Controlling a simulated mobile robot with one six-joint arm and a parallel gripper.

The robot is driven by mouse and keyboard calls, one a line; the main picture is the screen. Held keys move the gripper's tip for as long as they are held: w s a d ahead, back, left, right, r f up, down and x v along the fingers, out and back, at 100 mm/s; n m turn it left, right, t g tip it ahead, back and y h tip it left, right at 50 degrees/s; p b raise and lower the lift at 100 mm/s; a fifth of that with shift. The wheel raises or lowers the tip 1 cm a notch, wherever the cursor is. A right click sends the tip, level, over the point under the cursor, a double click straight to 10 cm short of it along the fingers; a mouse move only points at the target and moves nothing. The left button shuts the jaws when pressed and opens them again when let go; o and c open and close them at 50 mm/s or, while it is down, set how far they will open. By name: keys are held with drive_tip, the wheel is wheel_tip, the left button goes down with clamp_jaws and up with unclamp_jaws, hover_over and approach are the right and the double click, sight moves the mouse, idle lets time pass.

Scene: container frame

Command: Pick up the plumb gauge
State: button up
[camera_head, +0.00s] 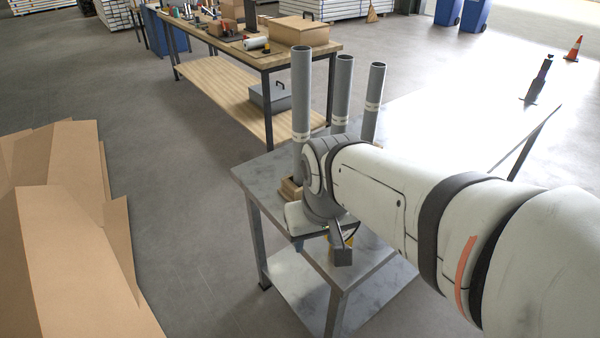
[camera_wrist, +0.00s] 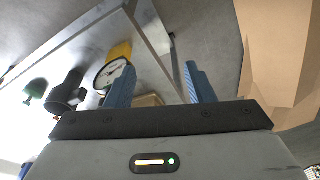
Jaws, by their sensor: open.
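The plumb gauge appears to be the yellow piece with a round white dial (camera_wrist: 113,72) in the wrist view. It lies close beside and partly behind my left blue finger, near the edge of a grey metal table (camera_head: 262,176). My gripper (camera_wrist: 160,82) is open, its two blue fingers apart, and I see nothing held between them. In the head view my white arm and wrist cover most of the gripper and the gauge. Only a small bit of yellow shows below the wrist there.
Several upright grey pipes (camera_head: 301,95) stand close behind my wrist on the table. In the wrist view a dark cylindrical object (camera_wrist: 66,93) and a green object (camera_wrist: 36,89) are left of the gauge. Cardboard (camera_head: 75,240) lies at left. A wooden workbench (camera_head: 262,55) stands behind.

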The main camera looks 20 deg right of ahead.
drive_tip(key=shift+o, duration=0.3)
drive_tip(key=w+d+r+m+p, duration=0.2)
drive_tip(key=w+d+m, duration=0.1)
drive_tip(key=w+d, duration=0.2)
drive_tip(key=shift+w+d+m+g+h, duration=0.3)
drive_tip(key=shift+w+d+m+g, duration=0.1)
drive_tip(key=shift+w, duration=0.35)
drive_tip(key=w+d+m, duration=0.2)
drive_tip(key=d, duration=0.1)
drive_tip(key=w+d+p, duration=0.1)
drive_tip(key=d, duration=0.1)
drive_tip(key=shift+w+f+m+g, duration=0.1)
drive_tip(key=shift+w+m+g, duration=0.2)
drive_tip(key=shift+w+m, duration=0.1)
drive_tip(key=f, duration=0.5)
drive_tip(key=w+d+f+p, duration=0.1)
drive_tip(key=f, duration=0.2)
drive_tip(key=shift+w, duration=0.1)
drive_tip(key=shift+c, duration=0.5)
clamp_jaws()
drive_tip(key=shift+r, duration=0.1)
